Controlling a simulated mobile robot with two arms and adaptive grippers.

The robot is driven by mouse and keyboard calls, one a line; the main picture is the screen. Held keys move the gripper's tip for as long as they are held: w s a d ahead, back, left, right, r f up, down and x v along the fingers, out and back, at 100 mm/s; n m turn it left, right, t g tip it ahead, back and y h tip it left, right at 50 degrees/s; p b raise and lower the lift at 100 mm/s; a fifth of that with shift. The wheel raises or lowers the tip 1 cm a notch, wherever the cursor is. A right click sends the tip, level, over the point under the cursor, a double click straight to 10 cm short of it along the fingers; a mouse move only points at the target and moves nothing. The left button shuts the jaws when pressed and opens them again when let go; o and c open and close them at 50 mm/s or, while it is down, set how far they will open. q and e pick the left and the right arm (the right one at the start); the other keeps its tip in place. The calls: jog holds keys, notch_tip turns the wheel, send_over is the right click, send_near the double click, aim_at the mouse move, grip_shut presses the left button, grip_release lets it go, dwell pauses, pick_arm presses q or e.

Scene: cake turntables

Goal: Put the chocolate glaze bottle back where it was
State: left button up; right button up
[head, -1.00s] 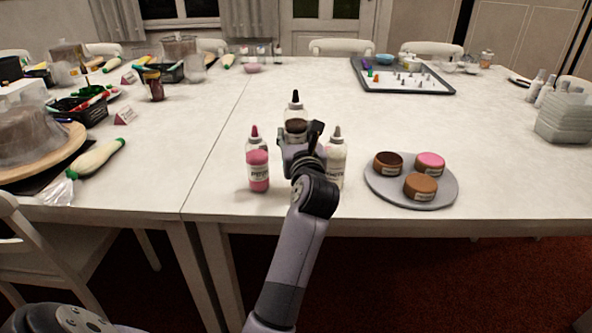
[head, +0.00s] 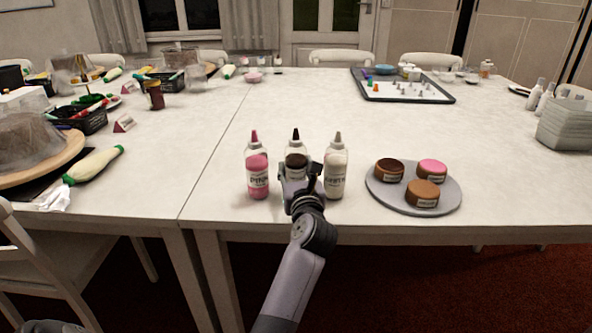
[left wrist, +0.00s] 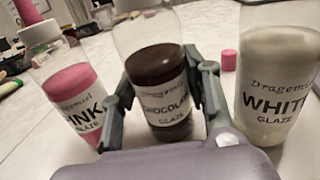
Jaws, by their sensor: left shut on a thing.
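The chocolate glaze bottle (head: 297,160), clear with dark brown glaze and a black tip, stands in line between two other bottles. My left gripper (head: 299,174) is shut on it from the near side. In the left wrist view the fingers flank the chocolate bottle (left wrist: 158,80), with its label facing me. The gripper hides its base in the head view, so I cannot tell whether it touches the table. The pink glaze bottle (head: 257,170) stands just left, and the white glaze bottle (head: 335,168) just right. My right gripper is not in view.
A round grey plate (head: 395,203) with three small labelled cakes is to the right. A pink cap-like piece (left wrist: 229,60) lies behind the bottles in the left wrist view. The white table (head: 300,110) is clear behind the row.

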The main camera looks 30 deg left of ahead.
pick_arm(q)
jog(key=o, duration=0.3)
jog(key=shift+f, duration=0.1)
jog(key=o, duration=0.5)
jog(key=shift+c, duration=0.2)
